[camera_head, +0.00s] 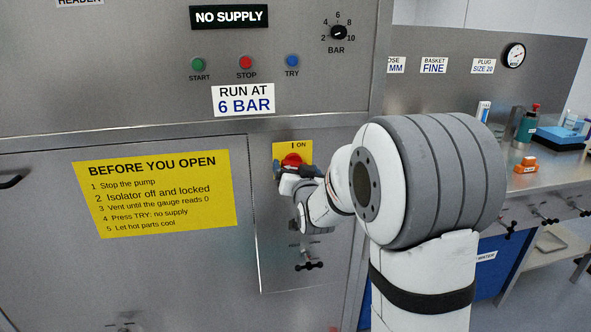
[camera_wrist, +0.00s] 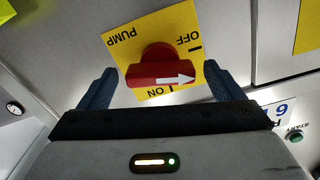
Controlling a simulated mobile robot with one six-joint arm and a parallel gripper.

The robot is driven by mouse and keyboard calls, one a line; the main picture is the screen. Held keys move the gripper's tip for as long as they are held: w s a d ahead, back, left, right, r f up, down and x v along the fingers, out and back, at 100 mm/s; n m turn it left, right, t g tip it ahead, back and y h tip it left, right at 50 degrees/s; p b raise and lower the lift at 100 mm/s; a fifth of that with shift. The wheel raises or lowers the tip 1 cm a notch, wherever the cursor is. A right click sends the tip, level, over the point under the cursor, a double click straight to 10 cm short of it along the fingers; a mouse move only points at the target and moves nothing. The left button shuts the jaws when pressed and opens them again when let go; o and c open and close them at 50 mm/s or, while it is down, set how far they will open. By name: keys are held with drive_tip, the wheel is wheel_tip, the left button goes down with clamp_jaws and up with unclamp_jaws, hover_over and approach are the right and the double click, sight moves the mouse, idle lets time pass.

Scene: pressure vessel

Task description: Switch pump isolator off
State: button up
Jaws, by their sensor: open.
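The pump isolator is a red knob (camera_wrist: 160,74) on a yellow plate (camera_wrist: 125,45) marked PUMP, ON and OFF, upside down in the wrist view. The knob's bar lies nearly level, and its white arrow points right, to the OFF side and away from the ON mark at the bottom. My gripper (camera_wrist: 160,85) is open. Its blue fingers stand at either end of the bar; the right one is very close, and contact is unclear. In the head view the red knob (camera_head: 292,160) shows just behind my gripper (camera_head: 283,172), which hides the plate's lower part.
A small black handle (camera_head: 308,266) sits lower on the same panel. A yellow BEFORE YOU OPEN sign (camera_head: 155,190) is to the left. START, STOP and TRY buttons (camera_head: 246,62) and a NO SUPPLY display (camera_head: 229,17) are above. A bench (camera_head: 545,180) with bottles stands right.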

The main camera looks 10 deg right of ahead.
drive_tip(key=c, duration=1)
drive_tip(key=n+b, duration=0.3)
drive_tip(key=b, duration=0.1)
drive_tip(key=shift+b, duration=0.3)
drive_tip(key=o, duration=1)
